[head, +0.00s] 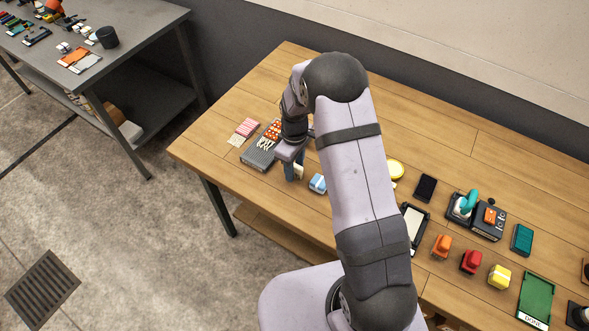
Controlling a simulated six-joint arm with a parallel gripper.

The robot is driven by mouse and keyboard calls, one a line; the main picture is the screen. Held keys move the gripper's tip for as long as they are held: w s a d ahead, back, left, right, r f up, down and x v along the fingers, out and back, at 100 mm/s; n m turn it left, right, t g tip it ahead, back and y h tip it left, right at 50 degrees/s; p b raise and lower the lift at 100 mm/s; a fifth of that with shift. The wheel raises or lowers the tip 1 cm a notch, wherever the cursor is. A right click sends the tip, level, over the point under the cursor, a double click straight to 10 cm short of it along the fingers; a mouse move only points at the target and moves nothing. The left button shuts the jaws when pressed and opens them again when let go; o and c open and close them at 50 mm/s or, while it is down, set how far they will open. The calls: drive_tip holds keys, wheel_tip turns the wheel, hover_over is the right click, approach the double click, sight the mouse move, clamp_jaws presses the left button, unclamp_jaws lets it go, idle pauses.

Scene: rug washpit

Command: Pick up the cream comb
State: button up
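My gripper (293,174) points down over the left part of the wooden table, just right of a grey ribbed tray. A small cream piece (299,171) shows right beside its fingers; it may be the cream comb, but it is too small and too covered to be sure. I cannot tell whether the fingers are around it or only next to it. Another small cream, ridged piece (235,140) lies at the table's left, by a red-and-white striped piece (247,127). My arm hides the middle of the table.
The grey tray (256,158) holds red and white pieces. A light blue block (317,183) sits close right of my gripper. Orange, red and yellow blocks (471,261), a dark phone-like slab (426,187) and a green board (536,299) lie farther right. The table's left end (200,141) is bare.

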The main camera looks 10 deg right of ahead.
clamp_jaws()
drive_tip(key=shift+r, duration=0.15)
wheel_tip(320, 180, up, 10)
drive_tip(key=b, duration=0.3)
idle(0.4)
drive_tip(key=c, duration=0.8)
unclamp_jaws()
drive_tip(key=shift+w, duration=0.1)
clamp_jaws()
